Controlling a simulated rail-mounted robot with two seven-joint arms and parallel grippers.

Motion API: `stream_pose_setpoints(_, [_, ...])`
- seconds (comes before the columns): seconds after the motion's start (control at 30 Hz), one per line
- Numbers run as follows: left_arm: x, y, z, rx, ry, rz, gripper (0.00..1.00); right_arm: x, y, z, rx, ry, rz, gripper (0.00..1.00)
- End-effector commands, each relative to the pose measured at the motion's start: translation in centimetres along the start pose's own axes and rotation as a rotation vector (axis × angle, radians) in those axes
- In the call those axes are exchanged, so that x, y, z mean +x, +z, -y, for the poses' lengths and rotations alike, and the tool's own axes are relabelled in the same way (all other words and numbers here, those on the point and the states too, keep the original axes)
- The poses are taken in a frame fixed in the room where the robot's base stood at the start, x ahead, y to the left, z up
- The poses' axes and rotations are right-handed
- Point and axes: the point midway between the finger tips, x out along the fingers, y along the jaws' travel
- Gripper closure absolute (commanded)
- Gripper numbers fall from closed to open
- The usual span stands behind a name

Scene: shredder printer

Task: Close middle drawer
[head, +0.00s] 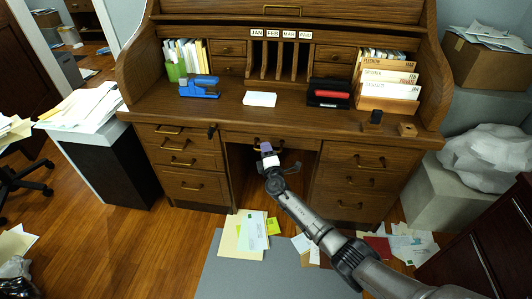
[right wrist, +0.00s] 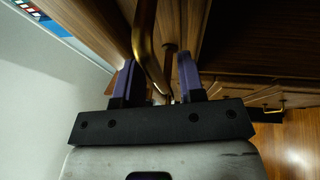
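The brown roll-top desk has a wide middle drawer (head: 300,142) under its top, above the knee space. How far this drawer stands out is hard to tell from above. My right gripper (head: 267,152) is in front of it, at its brass handle, which it partly hides. In the right wrist view the two purple-grey fingers (right wrist: 158,85) are apart, and a curved brass handle (right wrist: 146,42) runs between them. I cannot tell whether either finger touches it. My left gripper is not in view.
Drawer stacks (head: 183,160) and (head: 350,180) flank the knee space. A blue stapler (head: 199,87), white cards (head: 259,99) and a black-red item (head: 329,93) lie on the desktop. Papers (head: 245,233) lie on the floor in front. A white plastic bag (head: 488,164) sits at right.

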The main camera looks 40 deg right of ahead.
Motion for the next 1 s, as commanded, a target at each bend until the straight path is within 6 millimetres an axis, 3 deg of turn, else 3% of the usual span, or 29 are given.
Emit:
stream_pose_setpoints(0.17, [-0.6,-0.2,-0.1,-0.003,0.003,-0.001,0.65,-0.9,0.0,-0.1,0.000,-0.001,-0.001,0.64])
stream_pose_setpoints(0.7, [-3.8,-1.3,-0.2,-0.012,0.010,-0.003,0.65,-10.7,0.1,-0.1,-0.001,-0.003,-0.002,0.64])
stream_pose_setpoints(1.0, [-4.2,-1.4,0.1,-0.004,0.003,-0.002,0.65,-13.5,0.1,0.0,-0.001,0.000,-0.001,0.64])
